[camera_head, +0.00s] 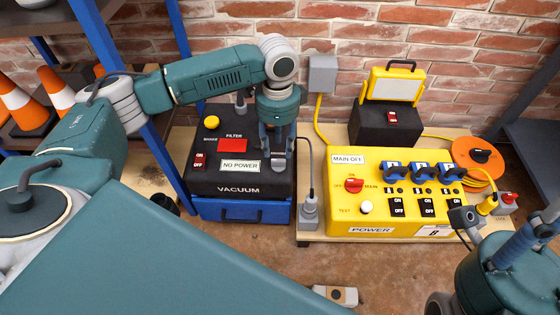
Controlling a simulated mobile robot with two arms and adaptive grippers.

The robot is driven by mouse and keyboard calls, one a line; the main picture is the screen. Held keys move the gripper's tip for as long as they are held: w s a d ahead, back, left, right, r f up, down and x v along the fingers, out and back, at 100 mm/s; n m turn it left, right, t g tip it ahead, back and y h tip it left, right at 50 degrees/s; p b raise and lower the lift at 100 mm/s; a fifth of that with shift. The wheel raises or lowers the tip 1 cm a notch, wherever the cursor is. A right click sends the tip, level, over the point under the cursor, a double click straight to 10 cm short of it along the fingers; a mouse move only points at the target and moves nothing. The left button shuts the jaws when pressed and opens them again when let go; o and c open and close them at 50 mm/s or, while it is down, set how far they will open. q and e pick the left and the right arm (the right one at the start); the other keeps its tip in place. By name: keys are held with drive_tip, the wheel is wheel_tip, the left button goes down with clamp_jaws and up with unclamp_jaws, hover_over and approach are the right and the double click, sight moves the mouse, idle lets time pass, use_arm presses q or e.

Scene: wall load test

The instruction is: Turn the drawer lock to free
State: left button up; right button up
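The blue drawer (228,212) sits under the black vacuum unit (243,178), with a dark handle on its front. It looks shut. I cannot make out a drawer lock or which way one is turned. My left gripper (277,158) points down in front of the right part of the vacuum panel, beside the NO POWER display (239,166). Its fingers are seen edge-on, so their gap is unclear. I see nothing held in it. Parts of my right gripper (536,238) show at the lower right edge, and its fingertips are not clear.
A yellow power box (385,224) reading MAIN OFF stands right of the vacuum, with a red rotary switch (354,186) and several blue plugs. A work lamp (394,85) stands behind it. A blue shelf post (160,160) is left of the vacuum. Cables run between.

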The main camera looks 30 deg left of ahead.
sight(278, 162)
use_arm(q)
wheel_tip(278, 162, down, 7)
drive_tip(key=b, duration=0.2)
drive_tip(key=shift+r+b, duration=0.15)
drive_tip(key=shift+b, duration=0.15)
clamp_jaws()
